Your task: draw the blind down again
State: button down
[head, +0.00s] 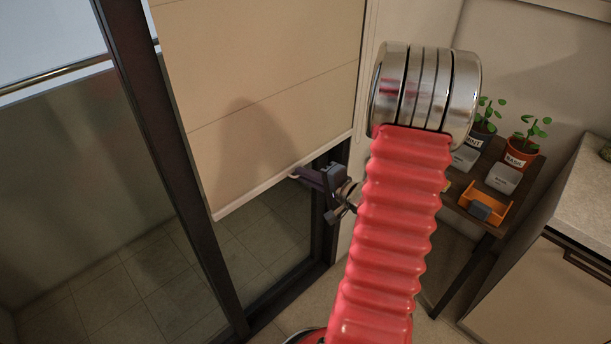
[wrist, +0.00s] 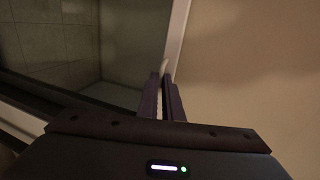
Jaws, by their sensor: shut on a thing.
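The beige blind (head: 265,85) hangs in front of the glass door or window, with its pale bottom bar (head: 280,178) above the floor. Dark glass shows below the bar. My gripper (head: 296,175) is at the bar, right of its middle, and is shut on a small light piece at the bar, likely its pull. In the wrist view my gripper's two dark fingers (wrist: 161,92) are close together on a pale piece, with the bottom bar (wrist: 177,40) running up from them and the blind (wrist: 245,70) to the right. The fingers partly hide the pull.
My red arm fills the middle of the head view. A dark frame post (head: 165,150) stands left of the blind. At the right are a small shelf (head: 500,205) with potted plants (head: 521,150) and an orange tray (head: 478,206), and a counter (head: 585,190).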

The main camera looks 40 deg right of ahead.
jog(key=shift+f, duration=0.15)
notch_tip(320, 180, down, 2)
jog(key=shift+f, duration=0.1)
jog(key=c, duration=1.9)
grip_release()
jog(key=v, duration=1.4)
jog(key=shift+w, duration=0.1)
